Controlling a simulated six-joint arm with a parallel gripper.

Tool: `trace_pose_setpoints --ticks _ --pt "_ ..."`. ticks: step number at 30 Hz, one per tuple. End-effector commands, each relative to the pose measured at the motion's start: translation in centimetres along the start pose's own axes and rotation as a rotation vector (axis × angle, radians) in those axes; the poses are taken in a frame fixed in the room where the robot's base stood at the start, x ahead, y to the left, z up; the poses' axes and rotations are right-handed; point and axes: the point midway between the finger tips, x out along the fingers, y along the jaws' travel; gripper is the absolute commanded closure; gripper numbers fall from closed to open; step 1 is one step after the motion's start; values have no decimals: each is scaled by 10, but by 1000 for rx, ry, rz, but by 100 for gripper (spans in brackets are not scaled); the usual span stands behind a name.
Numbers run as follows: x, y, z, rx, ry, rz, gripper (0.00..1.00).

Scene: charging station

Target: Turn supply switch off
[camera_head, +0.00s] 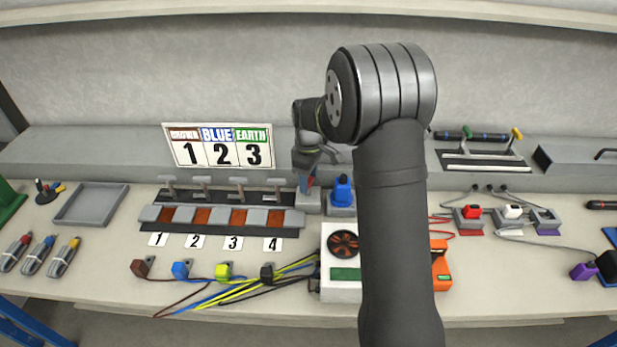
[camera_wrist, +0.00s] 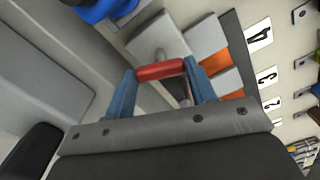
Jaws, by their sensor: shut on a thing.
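The supply switch has a red handle (camera_head: 310,182) on a grey base (camera_head: 308,202), right of the numbered terminal row. In the wrist view the red handle (camera_wrist: 160,71) lies across between the two blue fingers of my gripper (camera_wrist: 162,80). My gripper (camera_head: 306,180) is shut on this handle and reaches down to it from behind in the head view. The grey base also shows just beyond the handle in the wrist view (camera_wrist: 158,38). The fingers partly hide the handle in the head view, and I cannot tell the switch position exactly.
A blue plug (camera_head: 342,190) stands close to the right of the switch. The terminal row (camera_head: 225,228) with several levers is to the left. A white box with a fan (camera_head: 342,270) stands in front. A colour sign (camera_head: 218,147) leans behind. My arm hides part of the bench.

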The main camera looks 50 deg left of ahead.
Motion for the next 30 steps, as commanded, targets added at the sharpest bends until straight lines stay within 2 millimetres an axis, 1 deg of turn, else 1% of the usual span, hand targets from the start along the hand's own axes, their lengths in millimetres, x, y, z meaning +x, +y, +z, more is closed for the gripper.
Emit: trace_pose_setpoints --ticks 6,15,22,30 --pt "-1 0 0 -173 1 1 72" --pt "-1 0 0 -329 1 1 72" --pt "-1 0 0 -378 1 2 72" --pt "-1 0 0 -388 1 2 72"
